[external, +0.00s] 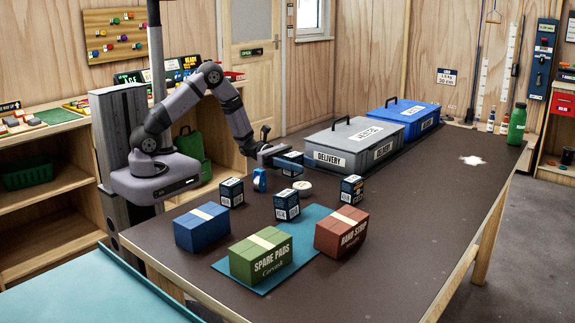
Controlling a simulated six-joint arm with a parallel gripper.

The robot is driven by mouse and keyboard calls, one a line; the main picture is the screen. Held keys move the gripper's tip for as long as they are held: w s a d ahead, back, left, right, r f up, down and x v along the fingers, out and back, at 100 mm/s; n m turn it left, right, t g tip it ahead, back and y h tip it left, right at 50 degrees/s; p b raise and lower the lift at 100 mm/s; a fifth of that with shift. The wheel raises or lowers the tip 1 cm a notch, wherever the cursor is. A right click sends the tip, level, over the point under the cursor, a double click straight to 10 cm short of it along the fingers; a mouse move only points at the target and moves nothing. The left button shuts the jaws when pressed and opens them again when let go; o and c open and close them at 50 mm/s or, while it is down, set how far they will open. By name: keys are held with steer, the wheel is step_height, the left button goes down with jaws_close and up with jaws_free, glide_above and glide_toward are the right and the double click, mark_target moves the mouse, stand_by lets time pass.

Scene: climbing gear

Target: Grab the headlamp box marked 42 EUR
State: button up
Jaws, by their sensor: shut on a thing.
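Several small dark blue boxes with white label panels are in the external view. One box (291,171) is at my gripper (296,162), which is shut on it above the table. The others stand on the table: a left one (231,192), a middle one (286,206) near the teal mat, and a right one (352,189). The price marks are too small to read, so I cannot tell which box is marked 42 EUR. My gripper partly hides the held box.
A blue carton (202,229), a green SPARE PADS carton (260,258) and a red carton (341,232) stand in front. A grey DELIVERY case (340,158) and a blue case (405,122) stand behind. A green bottle (517,124) is far right.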

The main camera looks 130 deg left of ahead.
step_height(320, 180, up, 9)
stand_by(0.4)
